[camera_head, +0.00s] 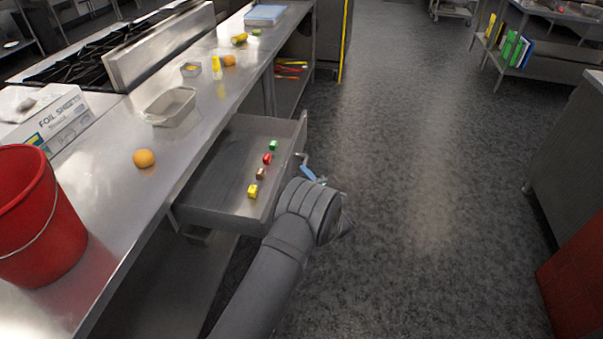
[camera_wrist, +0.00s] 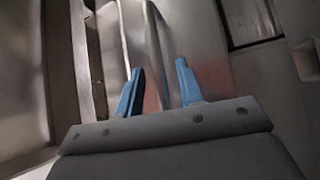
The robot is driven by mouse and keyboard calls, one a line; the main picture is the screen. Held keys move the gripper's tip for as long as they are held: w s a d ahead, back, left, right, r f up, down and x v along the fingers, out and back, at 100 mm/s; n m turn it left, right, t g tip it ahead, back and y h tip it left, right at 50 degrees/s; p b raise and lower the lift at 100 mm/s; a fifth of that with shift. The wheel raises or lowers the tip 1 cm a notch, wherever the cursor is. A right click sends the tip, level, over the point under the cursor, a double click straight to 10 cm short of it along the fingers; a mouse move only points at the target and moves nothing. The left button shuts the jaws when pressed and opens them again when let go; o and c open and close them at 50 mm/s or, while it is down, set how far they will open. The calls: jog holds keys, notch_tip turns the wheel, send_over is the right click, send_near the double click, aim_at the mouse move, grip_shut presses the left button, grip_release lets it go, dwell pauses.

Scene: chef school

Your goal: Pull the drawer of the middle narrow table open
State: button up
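The drawer (camera_head: 215,185) of the narrow steel table (camera_head: 190,130) stands pulled well out toward the aisle. Several small coloured blocks lie in a row inside it. The drawer's front panel (camera_head: 291,155) faces my gripper. My gripper (camera_head: 308,172) is low beside the outer side of this front, partly hidden by my own wrist. In the wrist view its two blue fingers (camera_wrist: 158,88) stand apart, with a shiny metal surface (camera_wrist: 148,45) beyond them. I see nothing clamped between them. The handle is not clearly visible, and contact with it cannot be told.
On the tabletop are a red bucket (camera_head: 35,215), a foil box (camera_head: 55,118), an orange (camera_head: 144,158) and a grey tray (camera_head: 171,106). A stove (camera_head: 85,58) stands behind the table. The floor (camera_head: 430,160) to the right is clear. A red block (camera_head: 575,280) stands at the right edge.

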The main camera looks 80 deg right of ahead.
jog(key=v, duration=1.5)
jog(key=shift+a, duration=0.1)
jog(key=x, duration=1.7)
jog(key=shift+w, duration=0.1)
jog(key=v, duration=1.7)
